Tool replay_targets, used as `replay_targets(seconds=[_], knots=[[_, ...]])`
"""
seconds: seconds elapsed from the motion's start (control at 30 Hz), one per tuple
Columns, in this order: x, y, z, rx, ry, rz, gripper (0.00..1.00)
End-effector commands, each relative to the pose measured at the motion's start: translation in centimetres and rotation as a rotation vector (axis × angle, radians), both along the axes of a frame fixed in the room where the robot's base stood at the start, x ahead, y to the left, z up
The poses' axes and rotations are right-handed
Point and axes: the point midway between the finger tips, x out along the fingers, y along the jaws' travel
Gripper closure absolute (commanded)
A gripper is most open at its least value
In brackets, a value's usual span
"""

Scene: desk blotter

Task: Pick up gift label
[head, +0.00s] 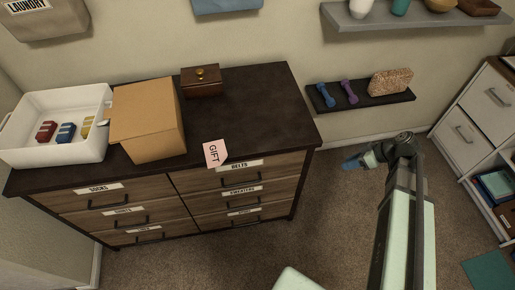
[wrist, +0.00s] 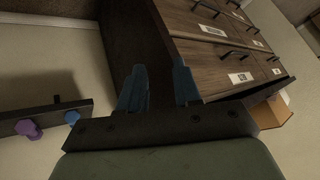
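The gift label (head: 215,153) is a small pink tag marked "GIFT". In the head view it lies at the front edge of the dark dresser top (head: 255,100), above the drawer marked "BELTS", and seems to stick out over the edge. My gripper (head: 352,163) is well to the right of the dresser, apart from the label. In the wrist view its two blue fingers (wrist: 160,86) stand apart with nothing between them. I cannot make out the label in the wrist view.
A cardboard box (head: 148,120) and a white bin (head: 22,125) with coloured blocks stand left of the label. A wooden chest (head: 202,82) sits behind. A low wall shelf (head: 340,106) holds dumbbells and a woven block. The dresser top right of the label is clear.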

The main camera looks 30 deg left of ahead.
Motion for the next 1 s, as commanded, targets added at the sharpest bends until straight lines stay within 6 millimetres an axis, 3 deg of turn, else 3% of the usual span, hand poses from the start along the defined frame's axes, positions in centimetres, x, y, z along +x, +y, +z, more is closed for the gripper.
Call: replay_targets(seconds=[0.03,0.17,0.37,0.6,1.0], knots=[[0.6,1.2,1.8,0.029,-0.047,0.054,0.67],[1.2,4.1,6.1,0.1,-0.169,0.208,0.67],[-0.2,10.1,12.5,0.197,-0.366,0.507,0.67],[-5.4,17.1,17.3,0.272,-0.542,0.884,0.67],[-15.9,25.2,20.9,0.358,-0.71,1.41,0.67]])
